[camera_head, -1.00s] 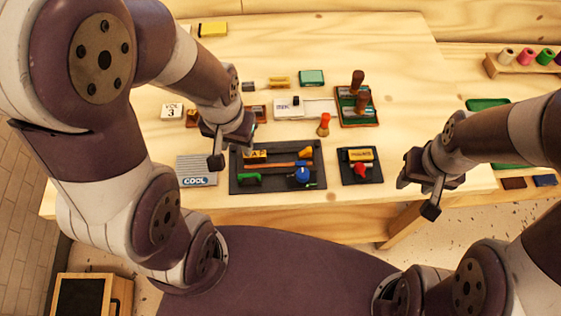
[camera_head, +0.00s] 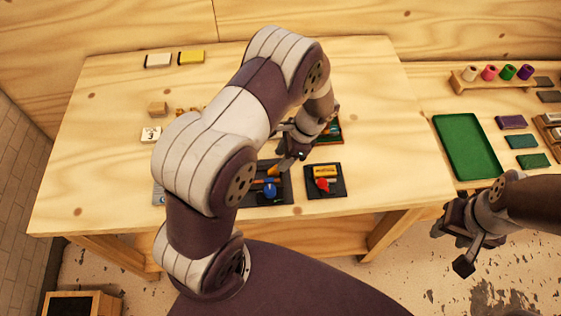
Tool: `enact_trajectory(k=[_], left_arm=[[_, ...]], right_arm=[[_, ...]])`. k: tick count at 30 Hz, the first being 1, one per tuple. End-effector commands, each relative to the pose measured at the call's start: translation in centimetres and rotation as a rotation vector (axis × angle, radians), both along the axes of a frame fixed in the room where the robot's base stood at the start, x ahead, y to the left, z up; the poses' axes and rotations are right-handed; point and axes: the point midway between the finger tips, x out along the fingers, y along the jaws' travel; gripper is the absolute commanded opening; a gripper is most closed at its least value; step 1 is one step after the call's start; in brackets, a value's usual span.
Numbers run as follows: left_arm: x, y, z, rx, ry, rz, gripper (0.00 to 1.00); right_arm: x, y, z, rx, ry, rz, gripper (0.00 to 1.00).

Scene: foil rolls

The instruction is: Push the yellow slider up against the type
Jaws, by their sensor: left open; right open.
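The large dark tray (camera_head: 284,198) lies at the front of the table, its left part hidden behind my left arm. On it are a blue knob (camera_head: 270,189) and a small orange-yellow piece (camera_head: 272,171), which may be the yellow slider. My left gripper (camera_head: 284,164) is open, just above and right of that piece; I cannot tell whether they touch. The type in this tray is hidden. A small black tray (camera_head: 340,190) to the right holds a yellow block with lettering (camera_head: 325,171) and a red knob (camera_head: 322,184). My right gripper (camera_head: 455,248) is open and empty, off the table's front right.
A green tray (camera_head: 467,147) and a rack of coloured rolls (camera_head: 497,73) are on the right-hand table. A "3" block (camera_head: 151,135), a wooden block (camera_head: 157,109) and a yellow box (camera_head: 191,57) stand at left. The table's right part is clear.

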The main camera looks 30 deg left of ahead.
Motion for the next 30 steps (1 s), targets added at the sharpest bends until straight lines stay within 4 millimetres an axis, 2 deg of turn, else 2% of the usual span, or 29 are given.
enact_trajectory(k=[3, 6, 16, 17, 18, 20, 21, 26, 30], left_arm=[[-0.6, 0.8, -2.0, 0.0, 0.003, 0.002, 0.44], [-0.7, 1.2, -3.2, 0.0, 0.0, 0.001, 0.44], [-0.8, 1.3, -3.9, -0.001, -0.002, 0.001, 0.44], [-0.8, 1.3, -3.9, -0.001, -0.002, 0.001, 0.37], [-0.8, 1.3, -3.9, -0.001, -0.002, 0.001, 0.24], [-0.8, 1.3, -3.9, -0.001, -0.002, 0.001, 0.05], [-0.8, 1.3, -3.9, -0.001, -0.002, 0.001, 0.0], [-0.9, 1.6, -3.9, -0.001, -0.002, 0.004, 0.0], [-2.2, 3.8, -3.8, 0.001, -0.001, 0.007, 0.0]], right_arm=[[0.0, 0.0, 0.7, 0.0, 0.0, 0.0, 0.44], [0.0, 0.0, 0.8, 0.0, 0.0, 0.0, 0.44], [0.0, 0.0, 0.8, 0.0, 0.001, 0.0, 0.44], [0.0, 0.0, 0.8, 0.0, 0.001, 0.0, 0.44], [0.0, 0.0, 0.8, 0.0, 0.001, 0.0, 0.44], [0.0, 0.0, 0.8, 0.0, 0.001, 0.0, 0.44], [0.0, 0.0, 0.8, 0.0, 0.001, 0.0, 0.44], [0.0, 0.0, 0.9, 0.0, 0.001, 0.0, 0.44], [0.0, 0.0, 1.2, 0.0, 0.0, 0.0, 0.44]])
